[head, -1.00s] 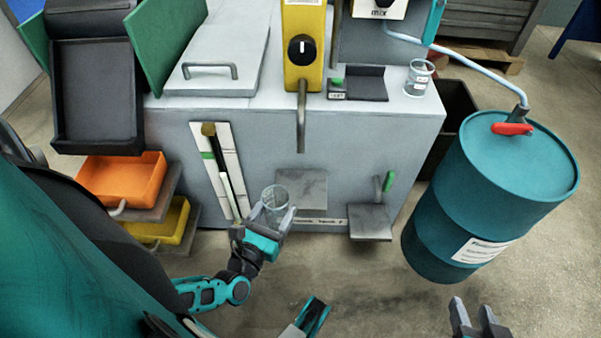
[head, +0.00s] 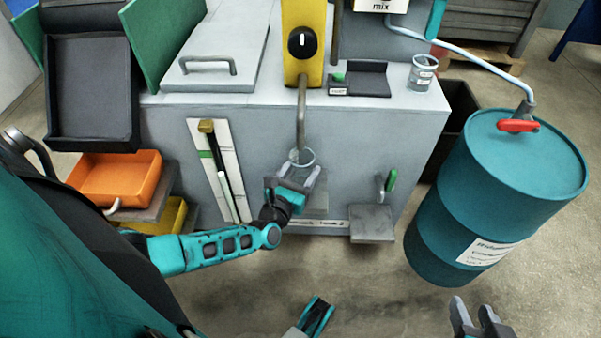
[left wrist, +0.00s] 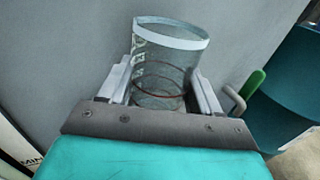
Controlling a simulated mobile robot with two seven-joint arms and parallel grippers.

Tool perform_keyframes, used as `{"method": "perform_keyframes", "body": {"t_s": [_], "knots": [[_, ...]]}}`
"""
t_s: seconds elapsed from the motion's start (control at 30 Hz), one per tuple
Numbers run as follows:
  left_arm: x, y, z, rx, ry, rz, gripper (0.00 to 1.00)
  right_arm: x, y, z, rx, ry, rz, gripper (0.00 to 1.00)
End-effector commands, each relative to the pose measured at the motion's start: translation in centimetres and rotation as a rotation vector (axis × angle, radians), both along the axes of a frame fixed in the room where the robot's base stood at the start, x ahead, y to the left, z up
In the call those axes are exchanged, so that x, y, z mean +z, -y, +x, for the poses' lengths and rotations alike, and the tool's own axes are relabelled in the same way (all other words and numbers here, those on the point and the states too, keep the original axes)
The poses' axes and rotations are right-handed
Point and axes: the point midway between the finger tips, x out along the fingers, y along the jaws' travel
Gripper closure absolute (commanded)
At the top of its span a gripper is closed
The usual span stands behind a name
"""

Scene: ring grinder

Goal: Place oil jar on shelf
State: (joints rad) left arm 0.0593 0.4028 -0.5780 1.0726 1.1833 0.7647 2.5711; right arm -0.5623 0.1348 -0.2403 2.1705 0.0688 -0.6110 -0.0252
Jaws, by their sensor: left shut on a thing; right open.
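My left gripper (head: 296,177) is shut on a clear glass jar (head: 301,157) in front of the grey bench. In the left wrist view the jar (left wrist: 166,65) stands between the two fingers, open rim up, slightly tilted in the picture, with faint markings on its side. The jar appears just below the end of the grey spout pipe (head: 300,118); whether they touch I cannot tell. A small grey shelf (head: 317,204) on the bench front is partly hidden behind my left gripper. My right gripper (head: 475,318) is open and empty at the lower right.
Another small glass jar (head: 421,74) stands on the bench top (head: 250,99). A grey plate (head: 371,222) with a green-handled lever (head: 390,182) is to the right. A teal drum (head: 495,195) stands further right. Orange (head: 122,180) and yellow (head: 165,218) bins are left.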

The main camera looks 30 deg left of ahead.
Motion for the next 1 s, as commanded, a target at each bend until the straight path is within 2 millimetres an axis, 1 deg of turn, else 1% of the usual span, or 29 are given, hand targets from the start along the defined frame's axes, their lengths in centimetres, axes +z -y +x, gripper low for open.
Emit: {"method": "perform_keyframes", "body": {"t_s": [0.13, 0.27, 0.3, 0.53, 0.9, 1.0], "knots": [[0.12, 0.0, 0.0, 0.0, 0.001, 0.0, 0.67, 0.32, -0.04, 0.15, 0.0, 0.007, 0.001, 0.57], [-0.17, 0.03, 0.01, 0.0, 0.001, 0.0, 0.67, 0.33, -0.04, 0.14, 0.0, 0.008, 0.001, 0.57], [-0.17, 0.02, 0.0, 0.0, 0.001, 0.0, 0.34, 0.32, -0.03, 0.14, 0.0, 0.008, 0.001, 0.57], [-0.18, -0.01, -0.02, 0.0, 0.001, 0.0, 0.12, 0.24, 0.01, 0.04, -0.001, 0.006, 0.001, 0.57], [0.12, -0.01, -0.08, 0.0, 0.0, 0.001, 0.11, -0.07, 0.11, -0.28, -0.003, -0.003, 0.0, 0.57], [0.05, 0.53, -0.12, -0.001, -0.001, -0.001, 0.11, -0.09, 0.21, -0.24, -0.005, -0.003, -0.002, 0.57]]}}
